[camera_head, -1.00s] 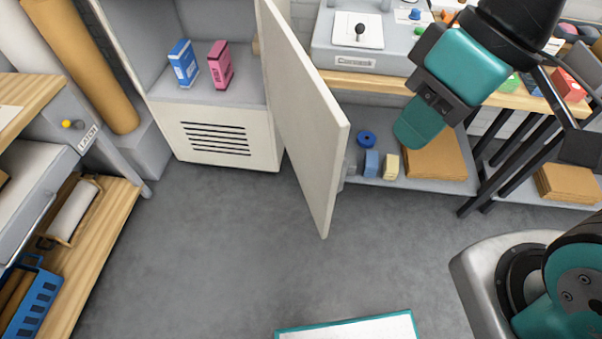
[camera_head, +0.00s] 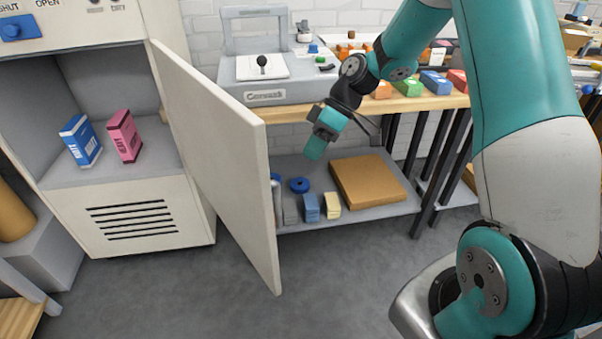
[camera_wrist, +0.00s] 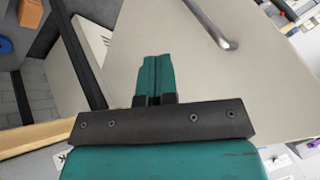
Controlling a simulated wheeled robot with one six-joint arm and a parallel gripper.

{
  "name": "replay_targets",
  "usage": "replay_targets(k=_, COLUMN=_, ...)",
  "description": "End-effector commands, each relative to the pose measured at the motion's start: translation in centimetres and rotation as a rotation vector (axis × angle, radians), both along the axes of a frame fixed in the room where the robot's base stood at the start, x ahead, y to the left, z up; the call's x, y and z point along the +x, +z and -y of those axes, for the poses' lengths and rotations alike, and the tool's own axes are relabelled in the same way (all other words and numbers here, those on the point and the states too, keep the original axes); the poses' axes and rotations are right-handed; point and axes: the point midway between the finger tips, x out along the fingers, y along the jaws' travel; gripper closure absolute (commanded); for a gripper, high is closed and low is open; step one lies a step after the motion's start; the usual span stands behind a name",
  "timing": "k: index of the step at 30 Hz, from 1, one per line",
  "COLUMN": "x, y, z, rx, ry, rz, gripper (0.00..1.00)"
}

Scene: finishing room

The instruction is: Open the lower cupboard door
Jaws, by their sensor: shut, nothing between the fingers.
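The lower cupboard door (camera_head: 222,150) is a pale panel that stands swung open, its hinge side at the right of the cupboard opening. The cupboard (camera_head: 130,215) has its inside in plain view, with a blue box (camera_head: 81,141) and a pink box (camera_head: 124,136) on its floor. My gripper (camera_head: 315,147) is right of the door and apart from it in the head view, over the low shelf. In the wrist view my gripper (camera_wrist: 155,75) is shut and empty, in front of a pale panel with a metal bar handle (camera_wrist: 212,28).
A wooden bench (camera_head: 300,112) with a grey machine (camera_head: 268,85) stands behind the door. Its low shelf (camera_head: 385,207) holds a brown cardboard piece (camera_head: 367,181), a blue roll (camera_head: 299,185) and small blocks. The grey floor (camera_head: 330,270) in front is clear.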

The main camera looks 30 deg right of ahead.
Motion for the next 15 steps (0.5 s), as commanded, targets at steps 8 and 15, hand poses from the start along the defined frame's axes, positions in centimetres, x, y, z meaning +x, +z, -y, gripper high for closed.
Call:
replay_targets(k=8, x=-0.4, y=-4.6, z=-3.6, rx=0.0, ry=0.003, rz=-0.006, gripper=1.0)
replay_targets(k=15, x=-1.4, y=-6.9, z=-6.6, rx=-0.001, ry=0.003, rz=-0.004, gripper=1.0)
